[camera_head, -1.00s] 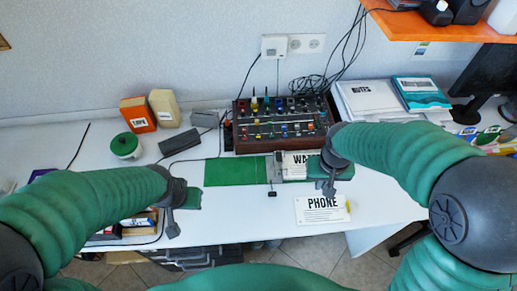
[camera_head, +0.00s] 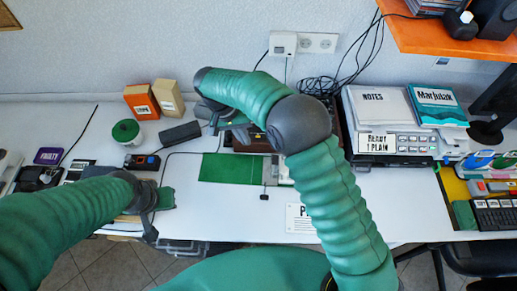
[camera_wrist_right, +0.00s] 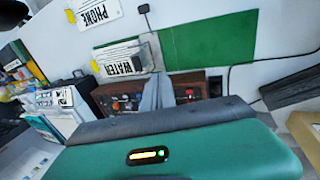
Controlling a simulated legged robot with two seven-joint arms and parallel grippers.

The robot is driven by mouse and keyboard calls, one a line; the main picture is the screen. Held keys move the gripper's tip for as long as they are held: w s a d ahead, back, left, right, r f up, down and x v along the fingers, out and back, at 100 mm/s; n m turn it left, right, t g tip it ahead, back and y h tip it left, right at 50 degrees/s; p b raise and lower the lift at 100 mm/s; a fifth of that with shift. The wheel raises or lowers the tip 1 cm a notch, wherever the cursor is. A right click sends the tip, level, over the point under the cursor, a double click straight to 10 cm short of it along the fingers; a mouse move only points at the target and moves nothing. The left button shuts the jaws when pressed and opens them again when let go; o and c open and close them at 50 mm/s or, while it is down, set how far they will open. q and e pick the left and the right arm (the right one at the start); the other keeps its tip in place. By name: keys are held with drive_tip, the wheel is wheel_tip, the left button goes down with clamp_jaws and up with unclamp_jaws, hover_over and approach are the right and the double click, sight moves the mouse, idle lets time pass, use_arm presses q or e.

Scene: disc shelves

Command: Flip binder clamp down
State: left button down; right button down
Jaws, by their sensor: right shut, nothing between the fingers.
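The binder clamp (camera_head: 269,174) is a small metal clamp at the right end of the green strip (camera_head: 230,168), on the white desk. Its black knob (camera_head: 264,197) sticks out toward me. The clamp also shows in the right wrist view (camera_wrist_right: 149,50), beside the WATER paper (camera_wrist_right: 124,65). My right gripper (camera_head: 214,123) is beyond and left of the clamp, apart from it, and mostly hidden by its arm. In the right wrist view its fingers (camera_wrist_right: 158,85) are shut and empty. My left gripper (camera_head: 149,231) is at the desk's front left; its jaws are unclear.
My right arm covers much of the control box (camera_head: 262,138). A dark grey case (camera_head: 179,133) and a lidded pot (camera_head: 127,132) stand at the left. The PHONE paper (camera_head: 300,220) lies near the front edge. An orange shelf (camera_head: 440,35) overhangs at upper right.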

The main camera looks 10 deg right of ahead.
drive_tip(key=s+d+f+p, duration=0.1)
drive_tip(key=d+f, duration=0.6)
drive_tip(key=f, duration=0.3)
drive_tip(key=shift+s+p, duration=0.35)
drive_tip(key=shift+r, duration=0.1)
drive_tip(key=shift+d+r+y+p, duration=0.15)
drive_tip(key=shift+d+y+p, duration=0.15)
drive_tip(key=shift+y, duration=0.1)
